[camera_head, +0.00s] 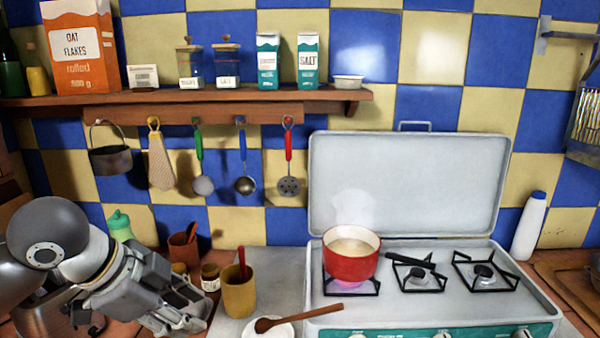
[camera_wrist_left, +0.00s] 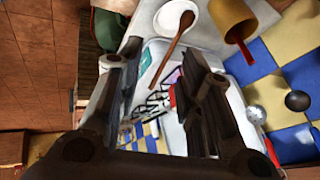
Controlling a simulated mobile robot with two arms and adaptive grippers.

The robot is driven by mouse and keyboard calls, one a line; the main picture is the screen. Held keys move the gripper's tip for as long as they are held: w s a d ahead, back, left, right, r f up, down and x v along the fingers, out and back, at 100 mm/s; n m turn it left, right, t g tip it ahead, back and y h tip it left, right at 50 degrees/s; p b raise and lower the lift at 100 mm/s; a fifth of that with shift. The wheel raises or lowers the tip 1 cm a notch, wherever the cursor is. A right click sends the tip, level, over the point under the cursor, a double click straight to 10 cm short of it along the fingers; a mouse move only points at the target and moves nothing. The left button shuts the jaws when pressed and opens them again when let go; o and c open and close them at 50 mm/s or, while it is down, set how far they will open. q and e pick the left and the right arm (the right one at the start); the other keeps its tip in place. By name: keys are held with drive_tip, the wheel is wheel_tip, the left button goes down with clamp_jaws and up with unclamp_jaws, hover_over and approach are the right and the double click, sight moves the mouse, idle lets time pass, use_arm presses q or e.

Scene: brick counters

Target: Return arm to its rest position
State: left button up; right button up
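My left arm comes in from the left in the head view, with its gripper (camera_head: 192,308) low over the counter, left of the tan cup (camera_head: 239,291). In the left wrist view the two fingers of this gripper (camera_wrist_left: 160,62) stand apart, with only background between them, so it is open and empty. My right gripper shows in neither view.
A red pot (camera_head: 351,266) sits on the lit left burner of the stove (camera_head: 430,310). A wooden spoon (camera_head: 298,317) lies across a white dish (camera_head: 275,331). Jars and a green bottle (camera_head: 120,225) stand close around my left arm. Utensils hang from the shelf (camera_head: 190,104).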

use_arm(q)
drive_tip(key=s+d+f+n, duration=0.2)
drive_tip(key=d+f, duration=0.1)
drive_tip(key=f, duration=0.6)
drive_tip(key=s+d+f+n, duration=0.1)
drive_tip(key=d+f+n, duration=0.15)
drive_tip(key=f, duration=0.65)
drive_tip(key=s+a+f+n+g+y, duration=0.1)
drive_tip(key=s+a+f+n+y, duration=0.1)
drive_tip(key=s+a+f+n, duration=0.45)
drive_tip(key=s+a+f+n+y, duration=0.2)
drive_tip(key=s+f+n, duration=0.1)
drive_tip(key=s+f, duration=0.7)
wheel_tip(320, 180, down, 26)
drive_tip(key=s+g, duration=0.2)
drive_tip(key=s, duration=0.1)
drive_tip(key=s+a+f+m, duration=0.1)
drive_tip(key=s+a+f, duration=0.2)
drive_tip(key=s+f, duration=1.1)
drive_tip(key=shift+s+f+g, duration=0.25)
drive_tip(key=shift+s+g, duration=0.15)
drive_tip(key=shift+s, duration=0.5)
